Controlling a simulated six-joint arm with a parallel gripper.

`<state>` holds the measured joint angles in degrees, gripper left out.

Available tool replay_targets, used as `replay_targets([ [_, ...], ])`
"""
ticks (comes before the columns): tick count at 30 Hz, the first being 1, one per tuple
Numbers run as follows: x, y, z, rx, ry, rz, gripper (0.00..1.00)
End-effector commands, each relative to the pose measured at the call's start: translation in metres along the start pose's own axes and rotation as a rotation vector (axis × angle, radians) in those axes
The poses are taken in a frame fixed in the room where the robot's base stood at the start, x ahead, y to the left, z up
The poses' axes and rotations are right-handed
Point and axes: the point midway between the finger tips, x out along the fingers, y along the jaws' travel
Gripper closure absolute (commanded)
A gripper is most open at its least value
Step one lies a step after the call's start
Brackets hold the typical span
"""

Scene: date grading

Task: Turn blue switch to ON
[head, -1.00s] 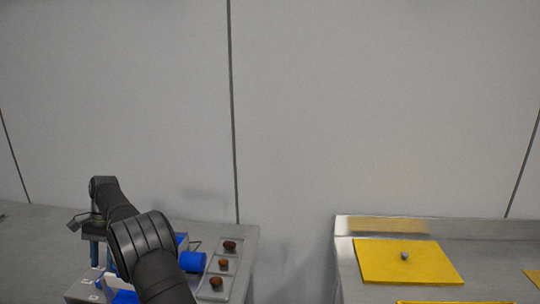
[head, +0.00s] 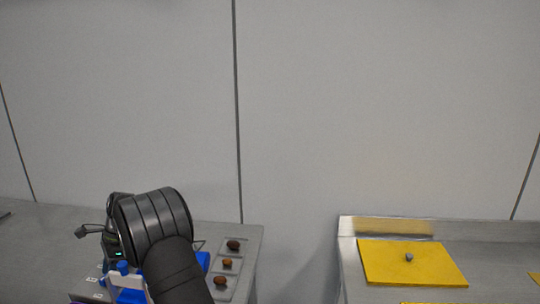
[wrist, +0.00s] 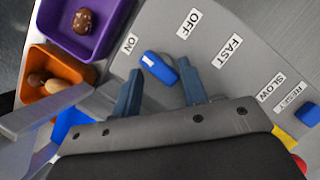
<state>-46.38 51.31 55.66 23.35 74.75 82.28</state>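The blue switch (wrist: 158,68) is an oblong knob on a grey panel (wrist: 225,85) in the wrist view. The white mark at its upper-left end points towards the ON label (wrist: 130,43). The OFF label (wrist: 188,23) is farther right. My gripper (wrist: 161,67) is open. Its two blue fingers stand apart on either side of the switch, the right one very close to the switch's lower right end. I cannot tell whether they touch it. In the head view my arm covers most of the gripper and the switch cannot be made out.
FAST (wrist: 229,50) and SLOW (wrist: 271,88) labels and a second blue knob (wrist: 308,113) are on the panel's right. A purple bin (wrist: 112,16) and an orange bin (wrist: 33,62) hold dates. In the head view, dates lie on a tray (head: 236,261); a yellow board (head: 385,262) is right.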

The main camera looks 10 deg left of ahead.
Motion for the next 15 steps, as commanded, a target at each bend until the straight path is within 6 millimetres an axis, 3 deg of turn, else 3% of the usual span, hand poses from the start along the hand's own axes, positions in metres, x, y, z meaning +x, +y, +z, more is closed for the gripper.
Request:
replay_targets([
  [15, 0.0003, 0.0011, 0.0002, 0.075, 0.0, -0.03, 0.62],
])
